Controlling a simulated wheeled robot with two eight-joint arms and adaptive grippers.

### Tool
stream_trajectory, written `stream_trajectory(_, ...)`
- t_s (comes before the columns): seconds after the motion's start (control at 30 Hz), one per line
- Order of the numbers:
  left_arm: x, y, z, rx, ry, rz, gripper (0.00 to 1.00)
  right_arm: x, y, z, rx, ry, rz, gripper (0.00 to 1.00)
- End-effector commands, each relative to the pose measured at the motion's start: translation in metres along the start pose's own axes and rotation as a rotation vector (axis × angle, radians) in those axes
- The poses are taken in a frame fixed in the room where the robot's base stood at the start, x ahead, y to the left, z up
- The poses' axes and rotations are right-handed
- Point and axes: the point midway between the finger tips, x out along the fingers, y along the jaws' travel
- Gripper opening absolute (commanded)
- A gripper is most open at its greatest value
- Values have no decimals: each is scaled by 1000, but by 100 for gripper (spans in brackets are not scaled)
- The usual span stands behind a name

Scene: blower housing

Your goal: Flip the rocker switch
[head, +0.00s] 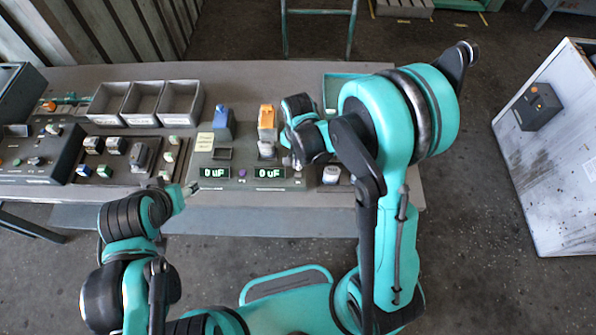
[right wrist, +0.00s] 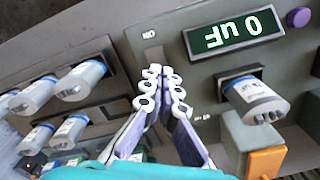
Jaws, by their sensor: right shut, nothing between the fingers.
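The grey tester unit (head: 241,149) stands on the bench with two displays, both reading 0 uF. In the right wrist view its panel (right wrist: 205,80) carries an ON label and a small grey rocker-like patch (right wrist: 153,56) just beyond my fingertips; its tilt is unclear. My right gripper (right wrist: 161,80) is shut and empty, its tips over the panel's edge beside the display. Contact with the switch cannot be told. In the head view my right arm hides much of that corner. My left gripper (head: 191,188) is near the bench's front edge, its jaws too small to judge.
A silver capacitor (right wrist: 257,100) sits in the tester's socket. Several more stand in the dark block (right wrist: 95,112) beside it. Grey bins (head: 145,103) stand at the back left. A white cabinet (head: 560,165) is at far right, apart from the bench.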

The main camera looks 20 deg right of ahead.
Motion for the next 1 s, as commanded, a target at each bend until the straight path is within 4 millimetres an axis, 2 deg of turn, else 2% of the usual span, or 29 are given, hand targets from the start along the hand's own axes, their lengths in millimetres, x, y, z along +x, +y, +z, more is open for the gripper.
stream_trajectory(0.67, 8, 0, 6, 0, 0, 0, 51, 11, 0, 0, 0, 0, 0, 0)
stream_trajectory(0.87, 6, 0, 4, 0, 0, 0, 51, 6, 0, 0, 0, 0, 0, 0)
stream_trajectory(1.0, -1, 0, -1, 0, 0, 0, 51, -5, 0, 0, 0, 0, 0, 0)
